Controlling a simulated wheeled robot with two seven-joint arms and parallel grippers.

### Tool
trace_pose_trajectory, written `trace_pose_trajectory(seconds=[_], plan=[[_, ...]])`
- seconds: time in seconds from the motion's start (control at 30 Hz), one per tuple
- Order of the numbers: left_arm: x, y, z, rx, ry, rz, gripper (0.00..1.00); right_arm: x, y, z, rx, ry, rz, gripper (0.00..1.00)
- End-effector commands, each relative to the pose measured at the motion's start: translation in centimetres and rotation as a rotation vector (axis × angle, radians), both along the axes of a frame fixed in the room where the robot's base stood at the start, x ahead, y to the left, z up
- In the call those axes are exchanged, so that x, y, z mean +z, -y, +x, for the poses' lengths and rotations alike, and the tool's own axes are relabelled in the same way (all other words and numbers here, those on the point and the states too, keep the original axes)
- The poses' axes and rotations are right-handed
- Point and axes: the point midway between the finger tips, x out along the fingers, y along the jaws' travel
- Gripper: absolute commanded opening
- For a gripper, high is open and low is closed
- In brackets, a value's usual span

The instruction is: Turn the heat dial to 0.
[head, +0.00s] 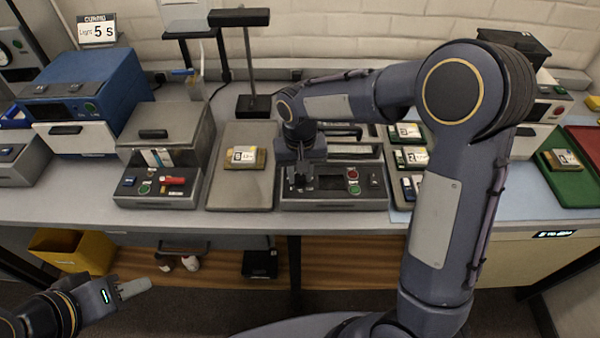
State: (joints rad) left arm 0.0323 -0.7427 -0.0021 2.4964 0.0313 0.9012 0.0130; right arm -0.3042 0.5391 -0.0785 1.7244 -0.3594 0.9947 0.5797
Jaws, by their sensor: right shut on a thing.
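The grey device (333,200) in the middle of the bench has a dark display (331,183), a red and a green button, and a small switch on its front panel. My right gripper (299,184) points down at the left part of this panel. It is shut on what appears to be the heat dial, which the fingers and wrist hide. The dial's marks and setting cannot be read. My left gripper (132,289) is low at the left, in front of the bench and away from the device. Its finger opening cannot be made out.
Left of the device lie a grey tray (228,193) with a labelled block (245,157) and another grey machine (165,140) with a red lever. A blue-topped box (85,90) stands farther left. My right arm covers much of the right side. A green tray (577,184) is at far right.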

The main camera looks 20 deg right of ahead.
Motion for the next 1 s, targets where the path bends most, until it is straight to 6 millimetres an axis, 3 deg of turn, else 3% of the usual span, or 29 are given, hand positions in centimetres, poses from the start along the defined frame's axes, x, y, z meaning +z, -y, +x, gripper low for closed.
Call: trace_pose_trajectory(seconds=[1.0], plan=[[-0.14, 0.0, 0.0, 0.0, 0.0, 0.0, 0.36, 0.12, -0.01, 0.06, 0.966, 0.003, -0.001, 0.04]])
